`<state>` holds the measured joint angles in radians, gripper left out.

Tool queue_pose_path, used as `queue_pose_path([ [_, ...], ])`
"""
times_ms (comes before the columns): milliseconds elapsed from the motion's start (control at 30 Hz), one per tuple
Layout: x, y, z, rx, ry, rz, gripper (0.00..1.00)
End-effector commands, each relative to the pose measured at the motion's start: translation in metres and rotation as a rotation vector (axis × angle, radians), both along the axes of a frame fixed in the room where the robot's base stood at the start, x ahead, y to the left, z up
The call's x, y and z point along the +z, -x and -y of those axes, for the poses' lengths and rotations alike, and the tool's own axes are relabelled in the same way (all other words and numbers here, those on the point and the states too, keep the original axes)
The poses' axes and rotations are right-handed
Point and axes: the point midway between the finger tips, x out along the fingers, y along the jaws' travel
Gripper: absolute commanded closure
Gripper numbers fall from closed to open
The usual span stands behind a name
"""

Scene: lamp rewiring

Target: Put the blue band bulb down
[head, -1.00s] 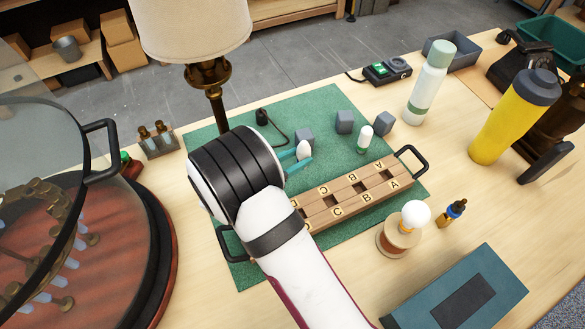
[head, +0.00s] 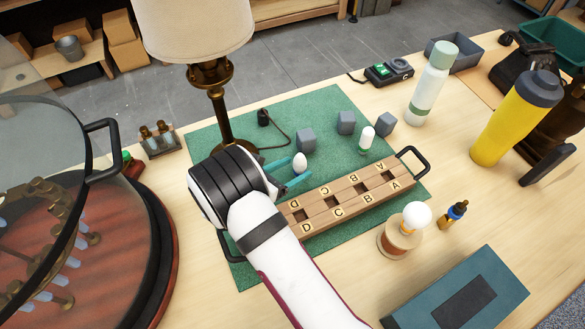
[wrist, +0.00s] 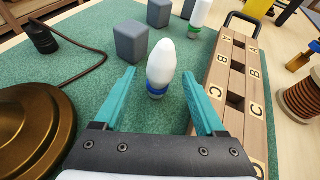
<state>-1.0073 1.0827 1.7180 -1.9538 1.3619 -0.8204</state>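The blue band bulb (wrist: 160,66) stands upright on the green mat (wrist: 140,140), white with a blue band near its base. It also shows in the head view (head: 299,162), left of the wooden lettered rack. My gripper (wrist: 160,95) is open, its two teal fingers apart on either side of the bulb. In the wrist view there is a clear gap between each finger and the bulb. In the head view my gripper (head: 286,172) points at the bulb from the lower left.
The wooden rack (head: 345,208) lies close to the right finger. Several grey blocks (head: 306,139) and a green-banded bulb (head: 367,139) stand beyond. The lamp (head: 222,115) is at the left.

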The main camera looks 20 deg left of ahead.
Motion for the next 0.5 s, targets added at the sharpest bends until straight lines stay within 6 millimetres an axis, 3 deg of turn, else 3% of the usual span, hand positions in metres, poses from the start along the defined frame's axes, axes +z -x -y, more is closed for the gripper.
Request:
queue_pose_path([
  [167, 0.004, 0.001, 0.000, 0.001, 0.000, 0.000, 0.28],
  [500, 0.037, 0.075, -0.035, 0.005, -0.001, 0.001, 0.28],
])
